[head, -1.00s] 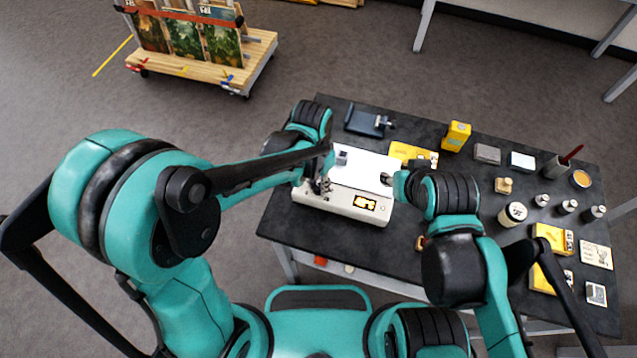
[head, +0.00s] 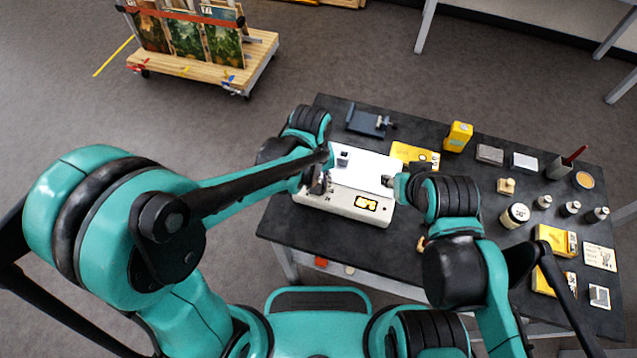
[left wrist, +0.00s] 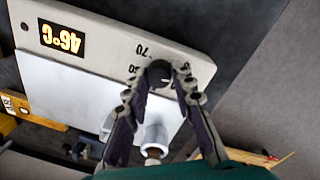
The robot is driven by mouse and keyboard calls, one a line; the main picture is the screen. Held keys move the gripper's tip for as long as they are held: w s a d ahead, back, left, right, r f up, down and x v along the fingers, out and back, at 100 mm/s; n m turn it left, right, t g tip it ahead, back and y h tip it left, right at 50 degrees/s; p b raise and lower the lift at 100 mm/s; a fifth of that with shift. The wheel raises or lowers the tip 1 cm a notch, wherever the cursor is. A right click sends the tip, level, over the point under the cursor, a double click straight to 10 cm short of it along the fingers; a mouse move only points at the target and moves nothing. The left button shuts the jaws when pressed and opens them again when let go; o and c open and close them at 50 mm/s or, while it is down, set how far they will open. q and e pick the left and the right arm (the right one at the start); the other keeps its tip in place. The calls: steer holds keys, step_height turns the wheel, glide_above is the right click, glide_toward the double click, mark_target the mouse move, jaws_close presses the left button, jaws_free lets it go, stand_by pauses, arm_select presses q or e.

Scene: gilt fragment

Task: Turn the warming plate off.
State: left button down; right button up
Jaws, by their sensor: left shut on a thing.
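The warming plate (head: 344,208) is a pale box with a white top (head: 362,168), near the table's left end. Its lit display (head: 366,203) reads 46°C in the left wrist view (left wrist: 61,39). My left gripper (head: 320,183) is at the front left corner. In the left wrist view its fingers (left wrist: 160,74) are closed around a round knob (left wrist: 158,73), beside printed numbers including 70. The fingers hide part of the knob and its scale. My right gripper (head: 389,181) is at the plate's right side; its fingers are too small to read.
A small grey and white piece (head: 342,159) stands on the plate's top near my left gripper. Jars, weights and boxes fill the right of the dark table (head: 455,250).

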arm_select(q)
steer(key=n, duration=0.4)
steer(key=shift+n, duration=0.3)
stand_by(0.3)
steer(key=c, duration=1.6)
jaws_free()
steer(key=shift+o, duration=0.2)
step_height(320, 180, up, 12)
steer(key=shift+s+a, duration=0.3)
steer(key=shift+a, duration=0.1)
